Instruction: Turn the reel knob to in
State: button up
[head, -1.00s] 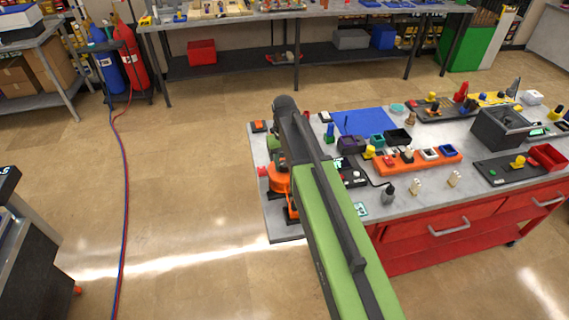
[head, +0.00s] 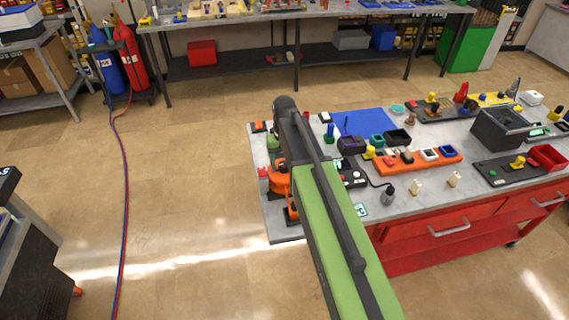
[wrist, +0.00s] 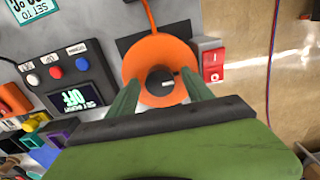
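In the wrist view, an orange round reel (wrist: 150,54) lies on the bench with a black knob (wrist: 160,80) at its centre. The knob has a small light mark on its right side. The reel also shows partly in the head view (head: 279,184), beside my arm, which hides the knob there. My gripper (wrist: 160,92) is open, its two green fingers apart over the reel, one on each side of the knob. I cannot tell whether the fingers touch it. The lower side of the knob is close to the dark gripper body.
Right of the reel is a red switch (wrist: 213,65). On the left is a dark control box (wrist: 70,76) with red, white and blue buttons and a screen that seems to read OFF. An orange strip (wrist: 149,14) runs up from the reel. Several items crowd the bench (head: 430,190).

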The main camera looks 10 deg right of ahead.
aim_at(284, 164)
notch_tip(284, 164, up, 18)
jog(key=p, duration=1.7)
jog(key=shift+f, duration=0.2)
jog(key=shift+f, duration=0.1)
